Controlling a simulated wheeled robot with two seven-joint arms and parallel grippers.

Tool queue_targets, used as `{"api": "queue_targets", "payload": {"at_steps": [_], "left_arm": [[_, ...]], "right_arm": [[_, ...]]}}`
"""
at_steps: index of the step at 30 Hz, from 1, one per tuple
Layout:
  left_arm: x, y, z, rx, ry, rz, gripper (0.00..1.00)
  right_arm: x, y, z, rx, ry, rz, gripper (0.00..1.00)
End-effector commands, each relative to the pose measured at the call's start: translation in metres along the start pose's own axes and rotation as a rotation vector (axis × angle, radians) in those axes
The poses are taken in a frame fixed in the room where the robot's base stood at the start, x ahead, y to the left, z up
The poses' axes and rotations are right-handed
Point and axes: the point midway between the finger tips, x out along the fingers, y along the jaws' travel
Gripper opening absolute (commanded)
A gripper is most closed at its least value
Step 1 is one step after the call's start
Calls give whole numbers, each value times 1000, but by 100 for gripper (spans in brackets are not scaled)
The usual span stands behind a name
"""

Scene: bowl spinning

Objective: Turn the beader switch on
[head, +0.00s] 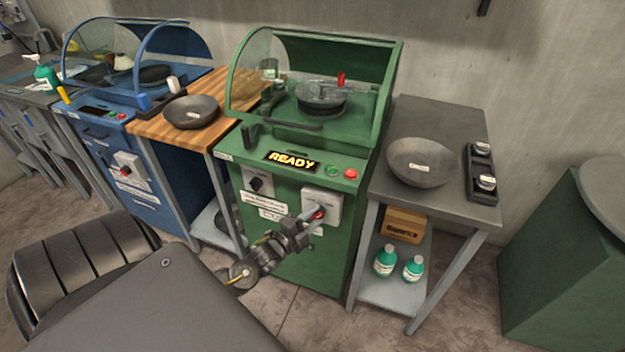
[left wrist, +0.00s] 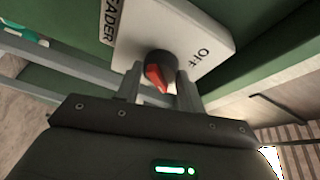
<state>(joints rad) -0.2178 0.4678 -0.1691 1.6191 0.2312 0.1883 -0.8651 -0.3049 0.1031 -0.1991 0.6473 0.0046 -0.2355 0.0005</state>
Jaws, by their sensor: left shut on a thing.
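The green beading machine (head: 310,150) stands in the middle of the head view, with its display (head: 292,160) reading READY. On its front is a white switch plate (head: 322,203) with a rotary knob (head: 318,214); the plate also shows in the left wrist view (left wrist: 215,42), with "EADER" and "OFF" legible. The knob there is black with a red pointer (left wrist: 154,76). My left gripper (head: 311,222) is at the knob, its two fingers (left wrist: 160,88) on either side of it and closed on it. My right gripper is not in view.
A second knob (head: 257,182) sits on the machine's left front. Green and red buttons (head: 341,172) are beside the display. A grey table (head: 440,120) with a bowl (head: 420,161) stands to the right, a wooden-topped table (head: 165,128) to the left, and a blue machine (head: 150,170) beyond.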

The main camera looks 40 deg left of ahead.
Motion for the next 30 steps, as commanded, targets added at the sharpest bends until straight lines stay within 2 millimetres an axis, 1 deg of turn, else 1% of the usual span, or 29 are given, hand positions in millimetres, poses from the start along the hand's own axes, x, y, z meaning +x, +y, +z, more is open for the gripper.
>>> {"api": "queue_targets", "payload": {"at_steps": [1,4,12,20,21,25,30], "left_arm": [[0,-2,0,13,-2,6,16],[0,-2,0,35,-4,13,16],[0,-1,1,53,-6,19,16],[0,-1,1,53,-6,19,16],[0,-1,1,53,-6,19,44],[0,-1,1,52,-5,19,60],[0,-1,0,52,-5,19,60]], "right_arm": [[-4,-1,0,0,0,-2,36],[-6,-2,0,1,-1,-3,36],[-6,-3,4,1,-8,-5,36],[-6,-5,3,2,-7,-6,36],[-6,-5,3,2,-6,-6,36],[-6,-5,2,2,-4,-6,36],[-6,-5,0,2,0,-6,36]]}}
